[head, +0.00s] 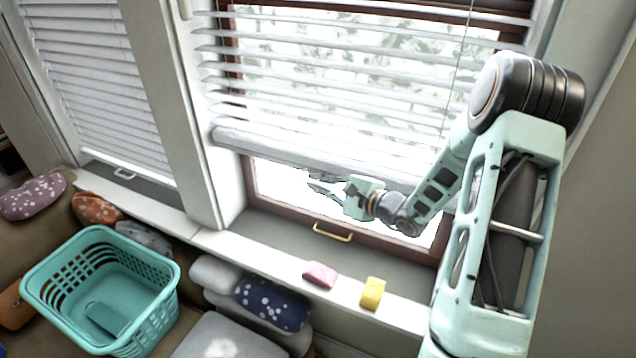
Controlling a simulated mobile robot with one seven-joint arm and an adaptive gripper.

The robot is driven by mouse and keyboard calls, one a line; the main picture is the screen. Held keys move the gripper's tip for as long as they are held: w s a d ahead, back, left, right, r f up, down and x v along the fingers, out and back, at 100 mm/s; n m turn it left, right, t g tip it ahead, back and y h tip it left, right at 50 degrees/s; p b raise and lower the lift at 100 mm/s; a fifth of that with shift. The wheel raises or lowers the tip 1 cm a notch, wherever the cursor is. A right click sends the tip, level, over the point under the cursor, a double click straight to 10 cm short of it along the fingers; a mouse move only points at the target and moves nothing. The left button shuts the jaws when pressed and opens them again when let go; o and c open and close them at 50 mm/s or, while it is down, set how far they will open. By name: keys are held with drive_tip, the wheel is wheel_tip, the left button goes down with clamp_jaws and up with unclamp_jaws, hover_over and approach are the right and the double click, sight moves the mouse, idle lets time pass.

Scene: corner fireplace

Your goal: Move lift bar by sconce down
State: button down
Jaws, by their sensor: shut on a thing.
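The window blind on the right has a thick pale bottom bar (290,148), which I take to be the lift bar. It hangs slightly tilted in the picture, partway down the window, with bright glass below it. My gripper (322,188) reaches in from the right at the bar's lower edge and is shut on it. The exact contact is hard to see against the bright glass. My arm hides the bar's right end. No sconce shows in this view.
A second blind (95,85) on the left hangs lower. A brass handle (332,232) is on the lower window frame. A pink block (320,274) and a yellow block (373,293) lie on the white ledge. A teal basket (100,285) and several cushions are below left.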

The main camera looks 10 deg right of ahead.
wheel_tip(320, 180, down, 29)
drive_tip(key=b, duration=2.9)
drive_tip(key=shift+s, duration=0.1)
drive_tip(key=c, duration=2)
unclamp_jaws()
drive_tip(key=shift+c, duration=0.2)
drive_tip(key=shift+r, duration=0.2)
wheel_tip(320, 180, up, 30)
drive_tip(key=p, duration=2.9)
drive_tip(key=shift+f+p, duration=0.2)
drive_tip(key=shift+p, duration=0.2)
drive_tip(key=shift+f+b+v, duration=0.2)
drive_tip(key=shift+b+v, duration=0.25)
drive_tip(key=shift+v, duration=0.5)
drive_tip(key=shift+f+b+v, duration=0.25)
drive_tip(key=shift+b+v, duration=0.15)
drive_tip(key=shift+v, duration=0.6)
